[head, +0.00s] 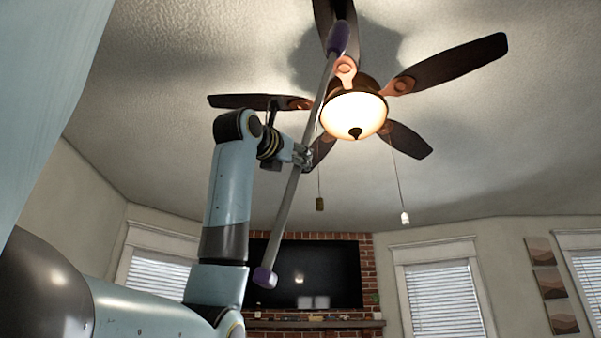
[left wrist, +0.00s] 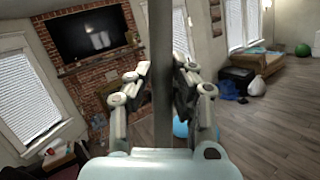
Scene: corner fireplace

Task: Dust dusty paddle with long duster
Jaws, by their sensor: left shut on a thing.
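A long duster (head: 293,178) with a grey pole and purple ends slants up toward the ceiling fan. Its purple upper head (head: 338,38) overlaps a dark fan paddle (head: 335,14) at the top of the head view; I cannot tell whether they touch. Another paddle (head: 452,62) reaches right, and one (head: 255,101) reaches left behind my arm. Dust on the paddles is not clear to see. My left gripper (head: 303,157) is shut on the pole around its middle. In the left wrist view the pole (left wrist: 161,70) runs upright between the fingers (left wrist: 162,92). My right gripper is not in view.
The fan's lit lamp (head: 354,114) hangs close to the pole, with two pull chains, one ending in a white knob (head: 405,218). A television (head: 310,274) hangs on the brick wall beyond. In the wrist view, a couch (left wrist: 258,68) stands at the back right; wooden floor (left wrist: 265,115) is open at right.

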